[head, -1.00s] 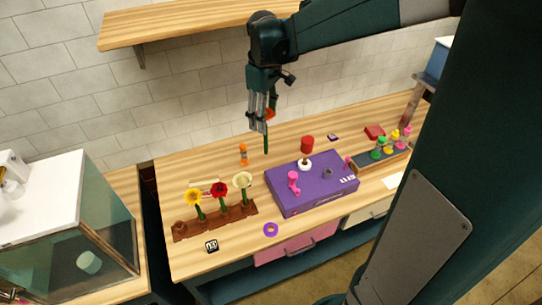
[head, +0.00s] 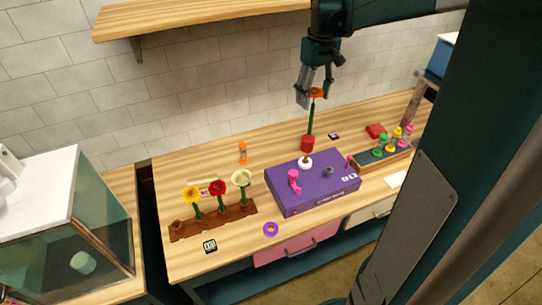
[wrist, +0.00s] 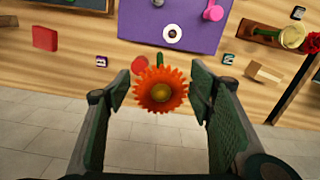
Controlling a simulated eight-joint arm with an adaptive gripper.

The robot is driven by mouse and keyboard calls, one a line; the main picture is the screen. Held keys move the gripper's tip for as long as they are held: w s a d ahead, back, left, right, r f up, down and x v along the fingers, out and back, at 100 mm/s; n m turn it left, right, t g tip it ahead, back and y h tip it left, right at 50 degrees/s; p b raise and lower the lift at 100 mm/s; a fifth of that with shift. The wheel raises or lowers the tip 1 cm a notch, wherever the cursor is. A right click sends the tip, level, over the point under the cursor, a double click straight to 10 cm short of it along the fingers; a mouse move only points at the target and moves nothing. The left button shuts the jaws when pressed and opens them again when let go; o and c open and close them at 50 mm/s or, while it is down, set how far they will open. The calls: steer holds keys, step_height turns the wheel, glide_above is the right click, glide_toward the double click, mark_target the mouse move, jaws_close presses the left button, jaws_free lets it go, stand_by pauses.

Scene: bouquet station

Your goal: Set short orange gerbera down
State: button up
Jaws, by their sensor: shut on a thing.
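The orange gerbera (head: 317,92) has an orange head and a green stem that hangs down, slightly tilted. My gripper (head: 314,88) is shut on it near the head, high above the table. In the wrist view, the flower head (wrist: 161,91) faces the camera between my two finger pads (wrist: 160,93), hiding most of the stem. A brown flower rack (head: 215,224) at the left holds yellow, red and cream flowers. Its left end has an empty socket (head: 177,226).
A purple box (head: 318,195) with a pink lever and a white ring (head: 305,163) stands mid-table. A wall shelf (head: 200,15) hangs above.

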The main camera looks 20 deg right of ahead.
steer(key=s+d+r+m+b, duration=0.1)
steer(key=s+d+m+b, duration=0.15)
steer(key=d, duration=0.65)
steer(key=s+d+m+b, duration=0.1)
steer(key=d+m+b, duration=0.3)
steer(key=d, duration=0.5)
steer(key=s+d+r+m+b, duration=0.1)
steer(key=d+m+b, duration=0.2)
steer(key=d, duration=0.6)
steer(key=w+a+f+n+p, duration=0.1)
steer(key=w+a+f+n, duration=0.4)
steer(key=a, duration=0.2)
steer(key=w+a+f+n+p, duration=0.1)
steer(key=w+a+f+n, duration=0.4)
steer(key=a+n, duration=0.15)
steer(key=w+a+f+n+p, duration=0.2)
steer(key=a+n, duration=0.2)
steer(key=a, duration=0.4)
steer(key=w+a+f+n+p, duration=0.2)
steer(key=a+n, duration=0.3)
steer(key=a, duration=0.3)
steer(key=w+a+f+n+p, duration=0.2)
steer(key=w+a+n+p, duration=0.1)
steer(key=a, duration=0.5)
steer(key=shift+w+a+n+p, duration=0.25)
steer(key=shift+n+p, duration=0.35)
steer(key=shift+n, duration=0.5)
steer(key=shift+d, duration=0.1)
